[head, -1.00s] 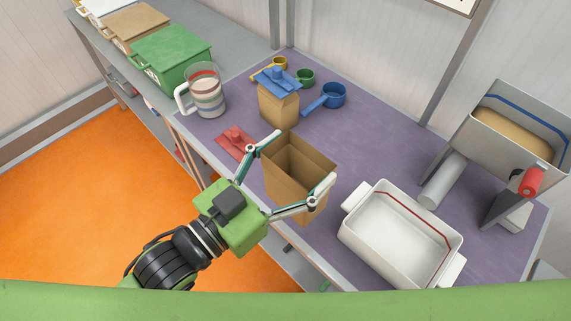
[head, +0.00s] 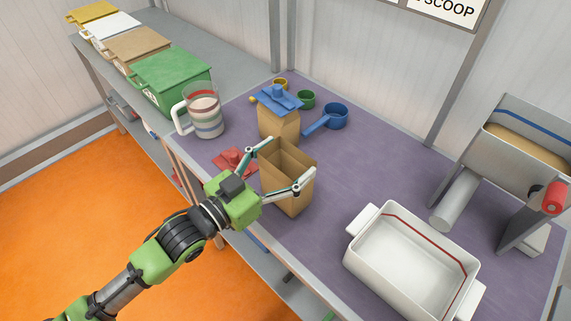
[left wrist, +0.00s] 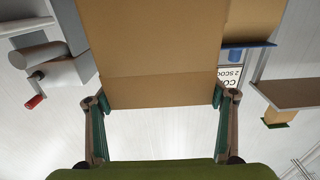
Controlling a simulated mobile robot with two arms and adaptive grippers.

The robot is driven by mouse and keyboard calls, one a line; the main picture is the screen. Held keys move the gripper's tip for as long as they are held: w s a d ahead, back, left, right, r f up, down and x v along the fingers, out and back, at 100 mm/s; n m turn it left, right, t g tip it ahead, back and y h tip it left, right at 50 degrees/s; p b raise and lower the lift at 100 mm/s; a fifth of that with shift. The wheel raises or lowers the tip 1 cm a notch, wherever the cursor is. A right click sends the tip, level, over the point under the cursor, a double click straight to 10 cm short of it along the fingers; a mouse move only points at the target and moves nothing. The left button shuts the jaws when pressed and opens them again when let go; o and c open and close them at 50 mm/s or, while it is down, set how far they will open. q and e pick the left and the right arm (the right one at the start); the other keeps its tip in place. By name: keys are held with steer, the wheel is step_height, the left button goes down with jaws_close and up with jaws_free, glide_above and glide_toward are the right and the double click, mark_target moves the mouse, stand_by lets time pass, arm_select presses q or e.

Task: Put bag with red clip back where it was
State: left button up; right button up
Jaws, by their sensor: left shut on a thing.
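My left gripper (head: 283,165) is shut on an open, clipless brown paper bag (head: 291,193), one finger on each side. The bag is upright with its mouth open at the top; I cannot tell whether its base touches the table. In the left wrist view the bag (left wrist: 150,50) fills the upper middle between the fingers. A red clip (head: 229,158) lies on the purple mat just behind the gripper, partly hidden by it. A second brown bag (head: 278,124), closed with a blue clip (head: 279,98), stands behind the held bag. My right gripper is not in view.
A striped jug (head: 205,112) stands left of the clipped bag. Coloured scoops, including a blue one (head: 335,116), lie behind. A white dish (head: 372,290) is at front right, with a metal dispenser (head: 525,150) beyond. Lidded bins (head: 170,72) line the left shelf. Purple mat is clear between bag and dispenser.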

arm_select(q)
steer(key=shift+f, duration=0.85)
steer(key=shift+s, duration=0.1)
steer(key=shift+f, duration=0.2)
steer(key=o, duration=1.2)
